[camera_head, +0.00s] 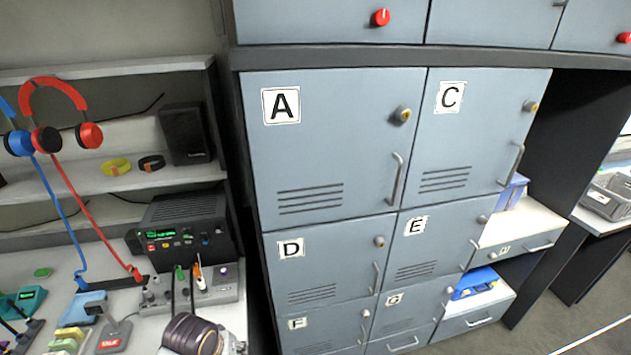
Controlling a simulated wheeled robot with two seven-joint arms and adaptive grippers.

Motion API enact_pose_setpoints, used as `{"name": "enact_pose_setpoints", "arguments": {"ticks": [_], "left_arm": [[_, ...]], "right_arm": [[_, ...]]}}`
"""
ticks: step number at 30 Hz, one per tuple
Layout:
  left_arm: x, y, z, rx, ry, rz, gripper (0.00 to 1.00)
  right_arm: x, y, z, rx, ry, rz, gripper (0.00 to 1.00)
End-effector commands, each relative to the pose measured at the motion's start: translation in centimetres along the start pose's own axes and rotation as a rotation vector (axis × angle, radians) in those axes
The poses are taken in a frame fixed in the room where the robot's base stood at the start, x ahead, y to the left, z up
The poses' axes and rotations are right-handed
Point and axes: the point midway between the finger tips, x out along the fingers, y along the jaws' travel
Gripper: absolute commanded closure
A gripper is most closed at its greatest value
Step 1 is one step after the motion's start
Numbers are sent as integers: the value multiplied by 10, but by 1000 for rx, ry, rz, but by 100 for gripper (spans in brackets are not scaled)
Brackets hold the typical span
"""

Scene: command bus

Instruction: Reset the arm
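Neither of my arms and neither gripper shows in the head view. The view looks at a bank of grey-blue lockers with doors lettered A (330,165), C (490,150), D (340,255), E (435,240), F (325,328) and G (412,312). All these doors look shut. Each has a vertical handle and a round lock.
At left, a desk (130,325) holds a black radio unit (185,235), a camera (195,335) and small devices. Red headphones (55,85) hang above it, near a shelf (100,180) with a speaker (187,135). Drawers (520,240) stand right of the lockers. Floor (570,328) shows at lower right.

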Motion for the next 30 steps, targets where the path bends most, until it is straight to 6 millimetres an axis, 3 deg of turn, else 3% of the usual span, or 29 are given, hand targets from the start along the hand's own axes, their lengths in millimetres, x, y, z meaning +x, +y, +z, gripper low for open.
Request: {"name": "enact_pose_setpoints", "arguments": {"ticks": [9,25,30], "left_arm": [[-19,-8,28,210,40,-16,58],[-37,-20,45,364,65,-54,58],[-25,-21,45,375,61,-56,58]], "right_arm": [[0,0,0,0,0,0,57],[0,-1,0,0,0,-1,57],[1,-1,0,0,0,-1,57]]}}
